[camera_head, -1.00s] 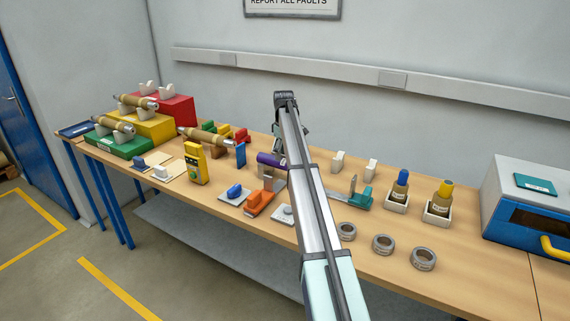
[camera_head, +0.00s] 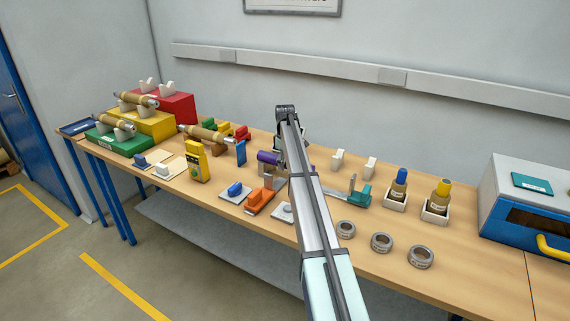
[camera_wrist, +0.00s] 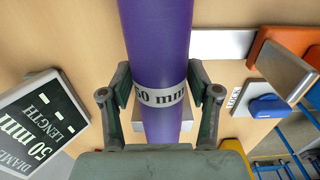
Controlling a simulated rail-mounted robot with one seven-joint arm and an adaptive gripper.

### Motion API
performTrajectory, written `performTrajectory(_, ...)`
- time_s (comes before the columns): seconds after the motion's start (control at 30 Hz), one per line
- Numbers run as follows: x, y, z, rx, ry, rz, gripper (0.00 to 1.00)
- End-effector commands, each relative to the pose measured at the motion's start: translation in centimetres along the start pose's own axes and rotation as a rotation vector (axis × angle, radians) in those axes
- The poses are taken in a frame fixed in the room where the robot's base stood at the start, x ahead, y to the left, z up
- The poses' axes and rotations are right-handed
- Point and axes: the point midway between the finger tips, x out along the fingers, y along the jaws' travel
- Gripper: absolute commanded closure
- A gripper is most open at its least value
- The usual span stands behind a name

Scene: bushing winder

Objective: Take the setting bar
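The setting bar (camera_wrist: 158,40) is a purple cylinder with a pale band marked 50 mm. In the head view the bar (camera_head: 266,157) lies on a grey support, partly hidden behind my arm. In the wrist view my gripper (camera_wrist: 160,92) has one finger on each side of the bar, level with the band. The finger pads are close against its edges. I cannot tell whether they press on it. In the head view my arm hides the gripper.
A dark card marked 50 mm (camera_wrist: 38,128) stands beside the bar. An orange tool (camera_head: 258,201) and a blue block on a pale plate (camera_head: 235,190) are in front. Grey rings (camera_head: 382,243) lie at the right front. A yellow device (camera_head: 197,161) stands left.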

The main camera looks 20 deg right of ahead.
Motion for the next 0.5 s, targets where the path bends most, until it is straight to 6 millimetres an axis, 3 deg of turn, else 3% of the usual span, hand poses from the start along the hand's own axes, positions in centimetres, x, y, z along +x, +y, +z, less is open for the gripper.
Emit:
performTrajectory(0.03, -0.01, 0.0, 0.0, 0.0, 0.0, 0.0, 0.69)
performTrajectory(0.1, -0.01, -0.01, 0.0, 0.0, 0.0, 0.0, 0.93)
performTrajectory(0.13, -0.01, -0.01, 0.0, 0.0, 0.0, 0.0, 1.0)
performTrajectory(0.5, -0.24, 0.0, -0.01, 0.0, 0.0, 0.0, 1.0)
